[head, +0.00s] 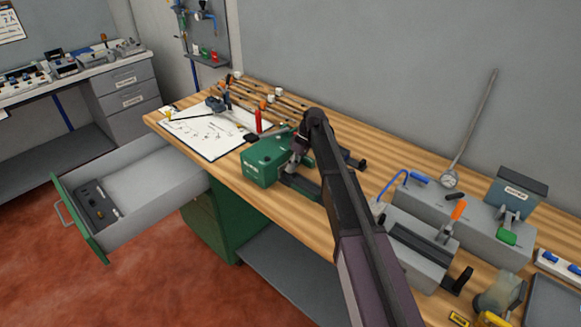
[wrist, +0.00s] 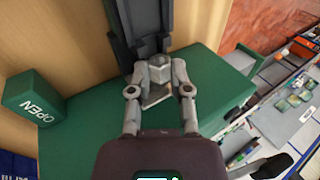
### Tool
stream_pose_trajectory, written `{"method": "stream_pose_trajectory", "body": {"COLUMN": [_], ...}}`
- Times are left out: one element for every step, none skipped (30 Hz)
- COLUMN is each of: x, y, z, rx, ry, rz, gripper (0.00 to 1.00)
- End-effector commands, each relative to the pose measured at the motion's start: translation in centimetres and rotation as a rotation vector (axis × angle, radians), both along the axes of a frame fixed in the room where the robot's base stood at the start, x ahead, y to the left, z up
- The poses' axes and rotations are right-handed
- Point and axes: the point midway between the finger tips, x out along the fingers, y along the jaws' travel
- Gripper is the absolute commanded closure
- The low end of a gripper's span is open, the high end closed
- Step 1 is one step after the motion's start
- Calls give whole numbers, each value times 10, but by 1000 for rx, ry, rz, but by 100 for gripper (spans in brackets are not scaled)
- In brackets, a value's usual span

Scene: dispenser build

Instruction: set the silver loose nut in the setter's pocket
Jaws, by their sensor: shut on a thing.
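The setter looks to be the green block-shaped machine (head: 262,165) on the wooden bench, with a dark slide running to its right. In the wrist view its green top (wrist: 85,135) lies below my gripper (wrist: 159,68). In the head view my gripper (head: 297,160) is at the machine's right side, partly hidden by my arm. My gripper is shut on a small silver-grey thing, taken for the silver loose nut, mostly hidden by the fingers. The fingertips are by the dark part of the machine. I cannot make out the pocket or whether the nut touches it.
A grey fixture (head: 455,225) stands to the right. An open drawer (head: 140,185) juts out at the left.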

Motion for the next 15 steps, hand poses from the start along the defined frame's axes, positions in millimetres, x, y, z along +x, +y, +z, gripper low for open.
{"method": "stream_pose_trajectory", "body": {"x": [0, 0, 0, 0, 0, 0, 0, 0, 0, 0, 0, 0, 0, 0, 0], "y": [0, 0, 0, 0, 0, 0, 0, 0, 0, 0, 0, 0, 0, 0, 0], "z": [-1, -1, -2, -2, -2, -2, -2, -2, -2, -2, -2, -2, -2, -2, -2], "rx": [0, 0, 0, 0, 0, 0, 0, 0, 0, 0, 0, 0, 0, 0, 0], "ry": [0, 0, 0, 0, 0, 0, 0, 0, 0, 0, 0, 0, 0, 0, 0], "rz": [0, 0, 0, 0, 0, 0, 0, 0, 0, 0, 0, 0, 0, 0, 0], "gripper": [100, 100, 100, 100, 100, 66, 57, 48, 36, 34, 34, 34, 34, 34, 34]}}
